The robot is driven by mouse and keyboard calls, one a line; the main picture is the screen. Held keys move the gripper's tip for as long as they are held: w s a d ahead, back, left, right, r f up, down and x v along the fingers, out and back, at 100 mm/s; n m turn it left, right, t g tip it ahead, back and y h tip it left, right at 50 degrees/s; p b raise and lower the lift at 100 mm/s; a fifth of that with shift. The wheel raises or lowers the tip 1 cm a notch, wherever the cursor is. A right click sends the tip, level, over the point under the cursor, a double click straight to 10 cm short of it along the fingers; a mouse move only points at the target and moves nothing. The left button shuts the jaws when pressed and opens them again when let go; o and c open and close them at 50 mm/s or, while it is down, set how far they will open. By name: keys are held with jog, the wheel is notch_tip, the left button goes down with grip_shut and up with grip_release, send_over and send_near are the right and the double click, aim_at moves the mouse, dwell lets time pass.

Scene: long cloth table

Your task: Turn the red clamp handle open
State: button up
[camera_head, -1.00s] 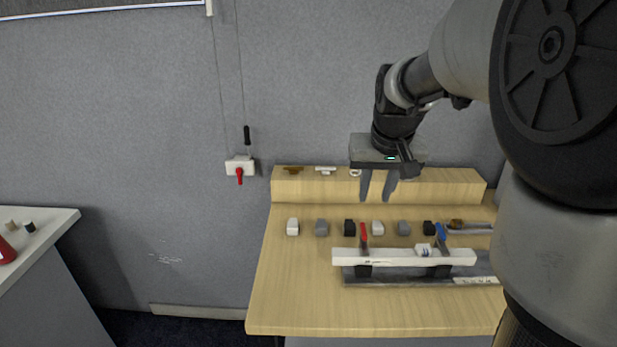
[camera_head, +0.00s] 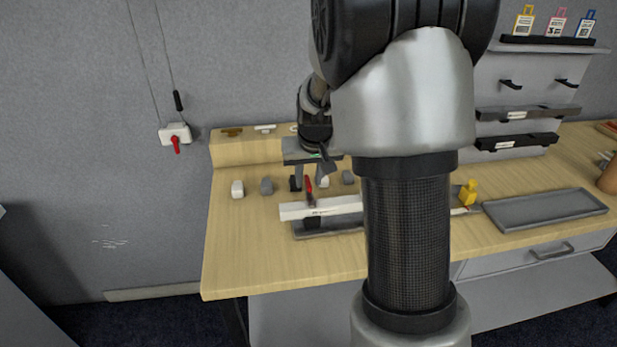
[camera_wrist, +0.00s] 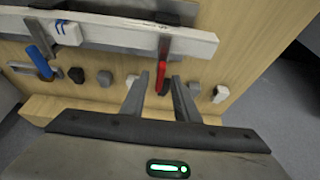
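The red clamp handle (camera_head: 309,185) stands up by the white bar (camera_head: 290,211) of the clamp fixture on the wooden table. In the wrist view the red handle (camera_wrist: 162,77) shows between my two fingers, near their tips. My gripper (camera_head: 311,184) is open, low over the table at the handle; the wrist view shows a gap on each side between the fingers (camera_wrist: 160,80) and the handle. I cannot tell whether either finger touches it. A blue handle (camera_wrist: 39,62) is on the same fixture, hidden behind my arm in the head view.
Several small blocks, such as a white one (camera_head: 237,189), stand in a row behind the fixture. A raised wooden ledge (camera_head: 230,148) runs along the back. The table's front left is clear.

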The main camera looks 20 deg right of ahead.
jog(key=shift+c, duration=0.4)
grip_shut()
